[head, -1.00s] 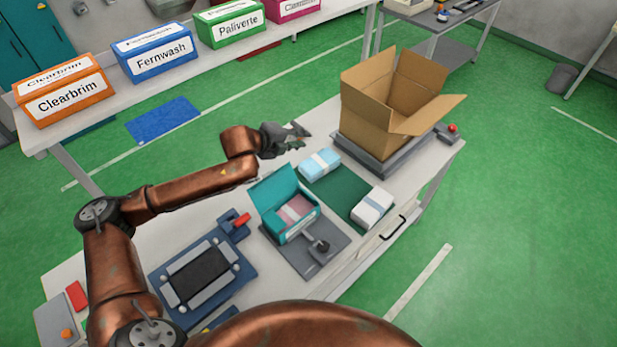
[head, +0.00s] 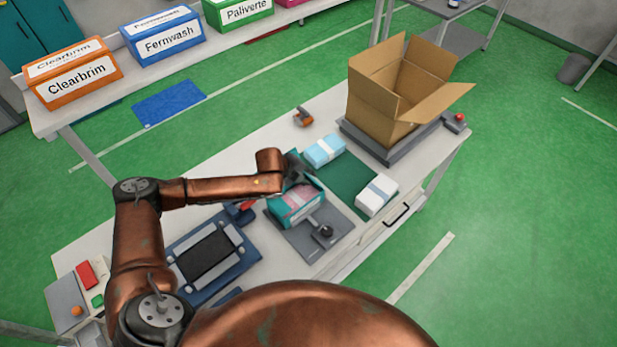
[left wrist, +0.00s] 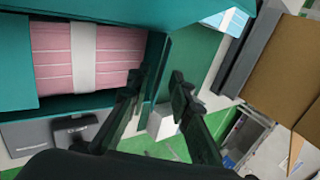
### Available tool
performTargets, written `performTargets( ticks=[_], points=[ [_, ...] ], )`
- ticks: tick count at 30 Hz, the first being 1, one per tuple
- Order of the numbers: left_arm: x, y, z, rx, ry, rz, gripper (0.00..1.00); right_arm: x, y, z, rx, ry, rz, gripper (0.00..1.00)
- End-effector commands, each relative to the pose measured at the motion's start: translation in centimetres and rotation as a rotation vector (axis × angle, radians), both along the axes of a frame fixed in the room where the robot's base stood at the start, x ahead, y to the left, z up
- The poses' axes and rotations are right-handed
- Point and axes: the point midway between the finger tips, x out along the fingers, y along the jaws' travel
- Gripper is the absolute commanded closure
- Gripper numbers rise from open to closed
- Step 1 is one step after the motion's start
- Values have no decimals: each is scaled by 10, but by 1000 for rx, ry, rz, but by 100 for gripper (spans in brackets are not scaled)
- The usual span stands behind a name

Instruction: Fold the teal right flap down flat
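The teal carton (head: 297,212) sits on a grey fixture (head: 308,242) with pink banded packs (head: 299,200) inside. In the left wrist view the pink packs (left wrist: 85,57) show between a teal flap at the left (left wrist: 14,75) and a narrow teal panel at the right (left wrist: 157,62), which looks like the right wall or flap. A large teal panel (left wrist: 120,10) spans the top. My left gripper (head: 296,172) is over the carton's back edge; its fingers (left wrist: 157,88) are apart near the right panel. Contact cannot be told. My right gripper is out of view.
A dark green mat (head: 350,180) holds blue (head: 324,150) and white (head: 377,196) packs. A cardboard box (head: 395,105) stands behind it, right. A small orange-brown object (head: 303,117) lies at the table's back. A blue fixture (head: 205,245) is left of the carton.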

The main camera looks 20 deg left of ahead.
Motion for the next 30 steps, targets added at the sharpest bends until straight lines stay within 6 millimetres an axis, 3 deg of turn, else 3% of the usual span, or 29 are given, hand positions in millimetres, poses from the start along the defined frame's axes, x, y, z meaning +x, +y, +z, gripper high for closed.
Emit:
performTargets(
  ticks=[9, 18, 30],
  points=[
    [2, -2, -3, 0, -1, -1, 80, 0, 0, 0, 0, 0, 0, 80],
    [2, -1, -2, 0, -1, -1, 100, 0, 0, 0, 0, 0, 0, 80],
    [2, -1, -3, -2, -2, 0, 100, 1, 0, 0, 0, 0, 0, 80]
  ],
)
